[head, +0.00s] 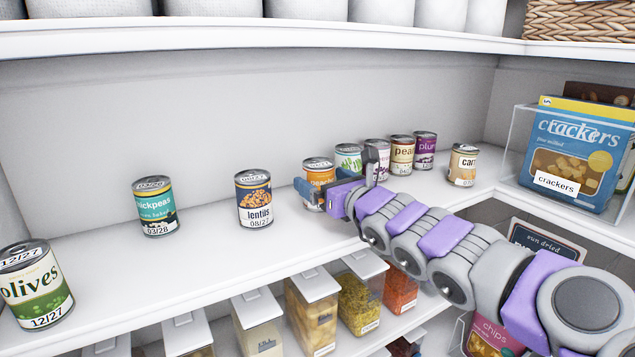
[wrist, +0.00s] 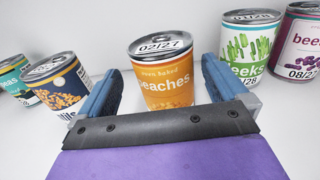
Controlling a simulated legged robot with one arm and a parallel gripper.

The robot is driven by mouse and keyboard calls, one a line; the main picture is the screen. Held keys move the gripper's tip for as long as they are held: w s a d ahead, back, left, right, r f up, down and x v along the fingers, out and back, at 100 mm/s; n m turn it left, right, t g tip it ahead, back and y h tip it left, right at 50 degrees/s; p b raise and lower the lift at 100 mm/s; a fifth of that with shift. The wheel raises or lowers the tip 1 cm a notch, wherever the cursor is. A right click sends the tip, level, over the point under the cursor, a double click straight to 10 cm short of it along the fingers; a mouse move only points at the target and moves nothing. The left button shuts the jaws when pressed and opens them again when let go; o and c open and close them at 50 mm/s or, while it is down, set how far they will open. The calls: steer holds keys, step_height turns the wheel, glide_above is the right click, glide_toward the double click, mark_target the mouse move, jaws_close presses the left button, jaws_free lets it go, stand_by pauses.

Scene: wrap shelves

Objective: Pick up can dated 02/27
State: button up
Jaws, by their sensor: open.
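The can dated 02/27 is an orange peaches can (wrist: 163,78), upright on the shelf, with the date readable on its lid in the wrist view. In the head view the peaches can (head: 318,174) is partly covered by my gripper. My gripper (wrist: 160,90) is open, with one blue finger on each side of the peaches can. The fingers look apart from it, with small gaps at both sides. In the head view my gripper (head: 317,190) reaches in from the right at the can's height.
A lentils can (head: 254,199) stands left of the peaches can, and a leeks can (wrist: 247,42) stands close on the right. Several more cans are behind, including plums (head: 424,150). Chickpeas (head: 155,207) and olives (head: 35,285) cans stand farther left. An upper shelf (head: 270,38) hangs overhead.

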steer(key=shift+w+d+p+x, duration=0.1)
steer(key=shift+d+p+x, duration=0.05)
steer(key=shift+p+x, duration=0.7)
steer(key=shift+w+d+p+x, duration=0.15)
steer(key=shift+p+x, duration=0.4)
steer(key=shift+x, duration=0.6)
steer(key=shift+w+a, duration=0.45)
steer(key=shift+a, duration=0.05)
steer(key=shift+s, duration=0.1)
steer(key=shift+c, duration=0.2)
steer(key=shift+d, duration=0.1)
steer(key=c, duration=1.2)
